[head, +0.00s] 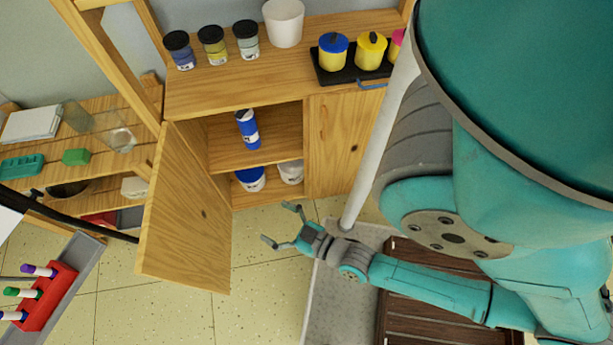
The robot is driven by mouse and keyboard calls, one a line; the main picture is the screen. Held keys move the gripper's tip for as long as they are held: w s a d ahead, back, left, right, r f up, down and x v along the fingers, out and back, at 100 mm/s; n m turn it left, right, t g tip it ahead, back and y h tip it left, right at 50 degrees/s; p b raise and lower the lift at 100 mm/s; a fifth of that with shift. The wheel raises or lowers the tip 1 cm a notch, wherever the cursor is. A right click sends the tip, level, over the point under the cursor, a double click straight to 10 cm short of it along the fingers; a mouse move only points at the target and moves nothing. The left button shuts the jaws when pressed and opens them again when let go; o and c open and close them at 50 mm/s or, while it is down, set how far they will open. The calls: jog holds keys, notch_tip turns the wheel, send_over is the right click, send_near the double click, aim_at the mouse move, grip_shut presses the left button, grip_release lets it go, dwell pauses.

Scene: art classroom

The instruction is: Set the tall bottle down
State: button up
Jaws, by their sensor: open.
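A tall blue bottle (247,129) with a white label band stands on the upper shelf inside the open wooden cabinet (255,188). My gripper (278,225) is open and empty, in front of the cabinet and below the bottle in the picture. Its two fingers are spread apart, and nothing is between them. The bottle is clear of the gripper.
The open cabinet door (187,215) sticks out left of the gripper. A blue tub (250,179) and a white tub (291,172) sit on the lower shelf. Jars (212,45), a white cup (284,23) and a dark tray (325,76) are on top.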

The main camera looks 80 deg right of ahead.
jog(key=s+a+r+n+y, duration=0.1)
jog(key=s+a+r+y, duration=0.1)
jog(key=r, duration=0.4)
jog(key=s+a+r+n+g+y, duration=0.1)
jog(key=s+a+r+n+y, duration=0.1)
jog(key=s+a+r, duration=0.3)
notch_tip(320, 180, up, 2)
jog(key=shift+s+r+n+y, duration=0.15)
jog(key=shift+s+n+y, duration=0.15)
jog(key=shift+s+y, duration=0.55)
jog(key=shift+s+h, duration=0.2)
jog(key=shift+h, duration=0.05)
